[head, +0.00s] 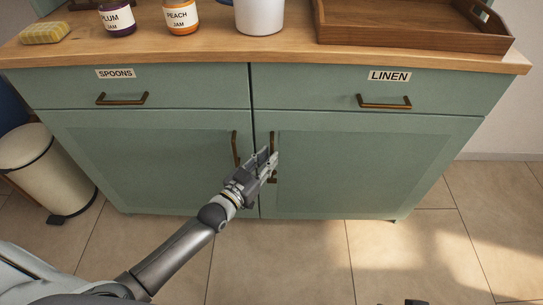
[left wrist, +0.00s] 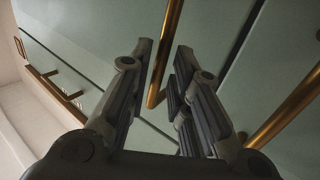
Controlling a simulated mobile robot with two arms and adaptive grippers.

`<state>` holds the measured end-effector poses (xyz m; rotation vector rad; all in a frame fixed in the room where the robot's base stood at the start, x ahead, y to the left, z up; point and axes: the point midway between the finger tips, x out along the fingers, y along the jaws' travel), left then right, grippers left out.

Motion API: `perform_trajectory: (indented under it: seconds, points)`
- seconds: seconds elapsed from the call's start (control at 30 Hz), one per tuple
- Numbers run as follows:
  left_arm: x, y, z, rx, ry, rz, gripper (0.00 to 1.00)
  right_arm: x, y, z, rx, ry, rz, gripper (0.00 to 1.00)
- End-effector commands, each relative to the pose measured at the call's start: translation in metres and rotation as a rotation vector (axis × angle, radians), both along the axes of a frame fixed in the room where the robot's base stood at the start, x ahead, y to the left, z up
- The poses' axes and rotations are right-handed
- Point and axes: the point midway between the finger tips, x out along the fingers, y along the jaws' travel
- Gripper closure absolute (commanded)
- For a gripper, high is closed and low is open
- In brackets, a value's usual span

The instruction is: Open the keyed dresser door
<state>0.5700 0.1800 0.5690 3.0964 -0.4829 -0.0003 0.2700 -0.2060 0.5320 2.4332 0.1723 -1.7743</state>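The green dresser has a left door (head: 160,150) and a right door (head: 360,165), both closed. Another brass handle (left wrist: 290,105) shows to the right. No key or lock can be made out. Only a dark tip at the head view's bottom edge may be my right gripper (head: 416,302).
Above the doors are drawers labelled SPOONS (head: 115,74) and LINEN (head: 388,76). The wooden top holds jam jars (head: 181,17), a white pot (head: 259,15), a sponge (head: 45,33) and a tray (head: 415,38). A cream bin (head: 45,170) stands left. The tiled floor in front is clear.

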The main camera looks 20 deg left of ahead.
Motion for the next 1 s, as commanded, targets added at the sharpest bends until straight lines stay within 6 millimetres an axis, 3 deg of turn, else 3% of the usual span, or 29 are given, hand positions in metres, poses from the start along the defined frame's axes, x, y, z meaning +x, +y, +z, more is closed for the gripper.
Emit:
perform_trajectory:
  seconds: [0.2,0.53,0.7,1.0]
  points:
    - [0.022,-0.007,-0.001,0.001,0.0,0.001,0.81,0.0,0.0,-0.006,0.0,-0.001,0.0,0.6]
    - [0.026,-0.008,0.0,0.001,0.001,0.0,0.81,0.0,0.0,-0.006,0.0,0.0,0.0,0.6]
    - [0.026,-0.008,0.0,0.001,0.001,0.0,1.0,0.0,0.0,-0.006,0.0,0.0,0.001,0.6]
    - [0.026,-0.008,0.0,0.002,0.002,0.0,1.0,0.0,0.0,-0.006,0.0,-0.001,0.001,0.6]
